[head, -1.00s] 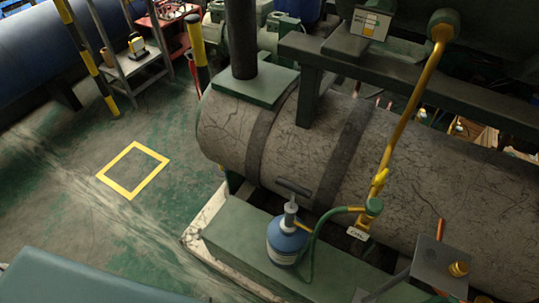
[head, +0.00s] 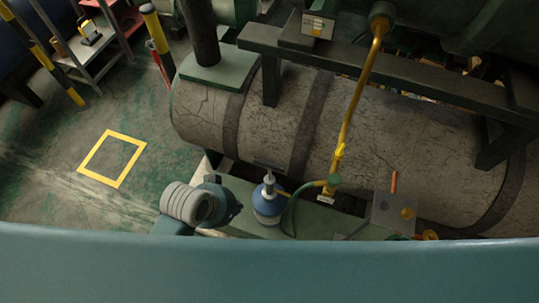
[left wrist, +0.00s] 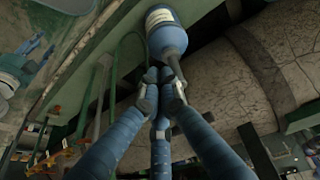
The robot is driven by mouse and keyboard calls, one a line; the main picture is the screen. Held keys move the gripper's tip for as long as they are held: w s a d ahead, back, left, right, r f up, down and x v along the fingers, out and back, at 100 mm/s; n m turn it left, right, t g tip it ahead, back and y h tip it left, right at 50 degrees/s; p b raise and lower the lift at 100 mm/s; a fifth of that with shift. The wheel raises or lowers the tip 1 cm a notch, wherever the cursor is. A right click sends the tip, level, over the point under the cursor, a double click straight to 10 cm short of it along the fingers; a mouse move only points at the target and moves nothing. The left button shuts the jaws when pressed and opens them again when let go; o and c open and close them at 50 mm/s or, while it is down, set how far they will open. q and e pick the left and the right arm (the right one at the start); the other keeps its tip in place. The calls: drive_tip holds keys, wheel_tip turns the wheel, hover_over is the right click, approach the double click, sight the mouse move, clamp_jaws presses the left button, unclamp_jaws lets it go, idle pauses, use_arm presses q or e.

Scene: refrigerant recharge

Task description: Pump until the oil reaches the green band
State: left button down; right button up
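The blue hand pump (head: 268,208) stands upright on the green plinth, its dark T-handle (head: 268,166) on top and clear of my gripper. A green hose (head: 290,208) joins it to the yellow pipe. My left gripper (head: 234,208) is left of the pump, partly hidden in the head view. In the left wrist view, the blue fingers (left wrist: 163,92) converge just below the pump (left wrist: 166,38); I cannot tell whether they touch it or how far they are closed. My right gripper is out of view. I cannot make out an oil level or green band.
A large grey cracked tank (head: 400,150) lies behind the pump. A yellow pipe (head: 352,100) rises over it. A yellow floor square (head: 112,137) encloses clear floor at left.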

use_arm(q)
drive_tip(key=w+d+r+m+g+h+p, duration=0.1)
drive_tip(key=w+d+r+m, duration=0.1)
drive_tip(key=d+r+m, duration=0.6)
drive_tip(key=w+d+r+m+g+h+p, duration=0.1)
drive_tip(key=w+d+r+m+g, duration=0.15)
drive_tip(key=d+m, duration=0.6)
drive_tip(key=m+y, duration=0.4)
drive_tip(key=y, duration=0.2)
approach(271, 164)
drive_tip(key=shift+s+a+r+t, duration=0.2)
drive_tip(key=shift+s+r+t, duration=0.1)
drive_tip(key=shift+s+t, duration=0.15)
drive_tip(key=f+b, duration=0.4)
drive_tip(key=b, duration=0.1)
drive_tip(key=f+b, duration=0.2)
drive_tip(key=f, duration=0.1)
drive_tip(key=shift+w+a+b, duration=0.25)
drive_tip(key=shift+w+b, duration=0.05)
drive_tip(key=shift+w, duration=0.05)
